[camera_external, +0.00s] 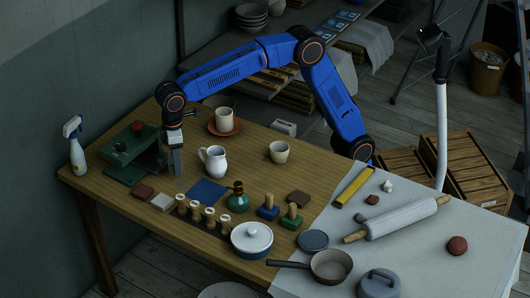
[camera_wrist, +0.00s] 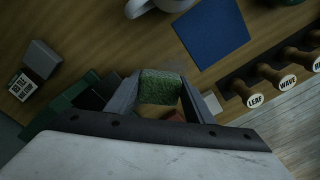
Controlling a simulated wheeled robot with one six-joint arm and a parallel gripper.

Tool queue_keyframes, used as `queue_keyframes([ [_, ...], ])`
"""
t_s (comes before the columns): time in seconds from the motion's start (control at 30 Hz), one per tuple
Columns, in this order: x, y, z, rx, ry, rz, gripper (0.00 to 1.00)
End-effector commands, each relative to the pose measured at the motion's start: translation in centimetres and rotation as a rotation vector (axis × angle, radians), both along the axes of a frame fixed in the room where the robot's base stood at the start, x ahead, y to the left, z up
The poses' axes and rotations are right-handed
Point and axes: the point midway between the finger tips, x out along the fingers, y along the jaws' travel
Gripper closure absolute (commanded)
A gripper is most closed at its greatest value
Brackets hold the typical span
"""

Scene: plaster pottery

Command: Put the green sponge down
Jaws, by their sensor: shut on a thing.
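The green sponge (camera_wrist: 161,87) is a rough, speckled green block between the two fingers of my gripper (camera_wrist: 160,90) in the wrist view. The gripper is shut on it. In the external view my gripper (camera_external: 177,167) points down over the left part of the wooden table (camera_external: 235,160), in front of a dark green machine. I cannot make out the sponge clearly there, nor tell whether it touches the table.
A blue square (camera_external: 207,192), a white pitcher (camera_external: 214,161) and several wooden-handled stamps (camera_external: 196,210) lie to the right. The dark green machine (camera_external: 130,150) stands just left. A reddish block (camera_external: 142,191) and a pale block (camera_external: 162,202) lie in front.

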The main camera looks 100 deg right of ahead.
Motion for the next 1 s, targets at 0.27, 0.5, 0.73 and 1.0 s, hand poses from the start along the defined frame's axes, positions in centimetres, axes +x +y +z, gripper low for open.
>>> queue_keyframes([
  [0.27,0.0,0.0,-2.0,0.0,0.0,0.0,0.73],
  [0.5,0.0,0.0,-4.5,0.0,0.0,0.0,0.73],
  [0.73,0.0,0.0,-4.6,0.0,0.0,0.0,0.73],
  [1.0,0.0,0.0,-4.8,0.0,0.0,0.0,0.34],
])
